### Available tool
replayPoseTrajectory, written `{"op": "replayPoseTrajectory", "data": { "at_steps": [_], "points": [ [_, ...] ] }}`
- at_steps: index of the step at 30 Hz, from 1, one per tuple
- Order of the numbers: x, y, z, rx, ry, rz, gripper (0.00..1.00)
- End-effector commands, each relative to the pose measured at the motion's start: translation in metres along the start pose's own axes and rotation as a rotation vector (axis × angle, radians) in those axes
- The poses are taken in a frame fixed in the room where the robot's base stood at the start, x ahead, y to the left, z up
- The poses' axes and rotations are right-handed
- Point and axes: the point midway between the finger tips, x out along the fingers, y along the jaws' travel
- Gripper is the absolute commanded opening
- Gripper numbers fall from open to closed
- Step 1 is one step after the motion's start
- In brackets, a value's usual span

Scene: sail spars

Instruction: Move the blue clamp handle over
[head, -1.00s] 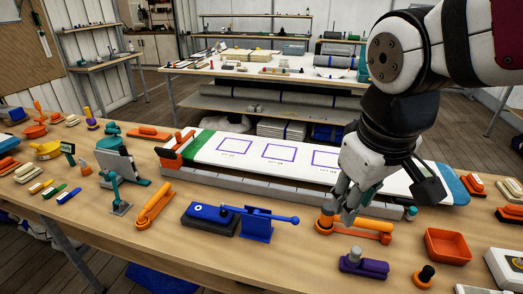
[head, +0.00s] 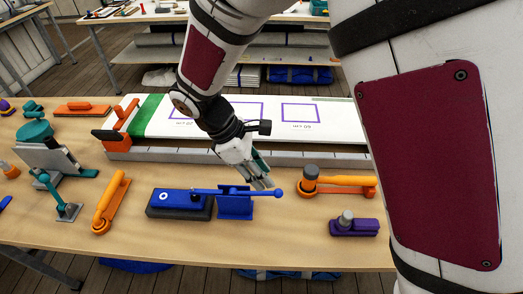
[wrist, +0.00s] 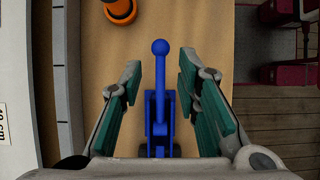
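The blue clamp (head: 185,203) sits on the wooden bench, with a dark block at its left and a blue bracket (head: 235,205) at its right. Its blue handle (head: 259,193) lies level and points right, ending in a round ball. My gripper (head: 263,182) is just above and behind the ball end in the head view. In the wrist view the open gripper (wrist: 161,97) has its teal-padded fingers apart on both sides of the blue handle (wrist: 160,75), with gaps on each side. The clamp body is mostly hidden there.
An orange clamp (head: 338,182) and a purple clamp (head: 354,225) stand to the right. Another orange clamp (head: 110,203) lies to the left. A long white board (head: 285,140) with a grey rail runs behind. Bare bench lies in front of the blue clamp.

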Motion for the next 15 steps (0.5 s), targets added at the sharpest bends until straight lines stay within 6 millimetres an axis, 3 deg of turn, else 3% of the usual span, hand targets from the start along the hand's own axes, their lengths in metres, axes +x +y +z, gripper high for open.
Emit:
{"op": "replayPoseTrajectory", "data": {
  "at_steps": [15],
  "points": [
    [0.067,0.002,-0.001,0.003,-0.001,-0.002,0.30]
  ]
}}
